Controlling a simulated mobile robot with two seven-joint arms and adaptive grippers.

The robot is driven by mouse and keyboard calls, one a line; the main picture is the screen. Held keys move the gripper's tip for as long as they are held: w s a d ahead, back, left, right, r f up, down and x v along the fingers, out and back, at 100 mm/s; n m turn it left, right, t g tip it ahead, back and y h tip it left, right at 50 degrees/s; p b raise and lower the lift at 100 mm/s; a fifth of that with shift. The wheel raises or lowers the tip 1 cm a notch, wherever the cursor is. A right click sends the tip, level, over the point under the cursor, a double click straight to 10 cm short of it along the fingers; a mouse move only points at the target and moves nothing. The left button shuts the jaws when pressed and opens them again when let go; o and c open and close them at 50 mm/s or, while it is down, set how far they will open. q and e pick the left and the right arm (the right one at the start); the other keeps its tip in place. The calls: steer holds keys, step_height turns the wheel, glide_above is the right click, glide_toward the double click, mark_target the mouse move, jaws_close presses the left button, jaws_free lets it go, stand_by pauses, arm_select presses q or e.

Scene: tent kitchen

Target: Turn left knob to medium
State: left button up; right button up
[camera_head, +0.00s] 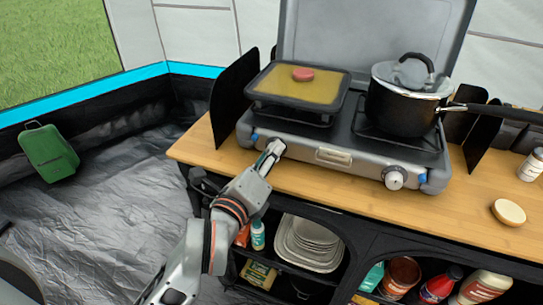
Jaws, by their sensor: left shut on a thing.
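The camping stove (317,155) stands on a wooden counter with its lid raised. My left gripper (272,152) is at the left part of the stove's front panel. It is shut on the left knob, which its fingers mostly hide; the knob's setting cannot be read. My right gripper is not in view.
A shallow pan (275,86) with yellow content and a reddish piece sits on the left burner. A lidded black pot (400,108) is on the right, its handle reaching right. A round pale disc (508,212) and a white jar (531,165) stand on the counter (450,215). Shelves below hold dishes and bottles.

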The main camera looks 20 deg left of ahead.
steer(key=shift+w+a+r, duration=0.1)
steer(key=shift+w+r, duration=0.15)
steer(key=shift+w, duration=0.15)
arm_select(q)
steer(key=o, duration=0.8)
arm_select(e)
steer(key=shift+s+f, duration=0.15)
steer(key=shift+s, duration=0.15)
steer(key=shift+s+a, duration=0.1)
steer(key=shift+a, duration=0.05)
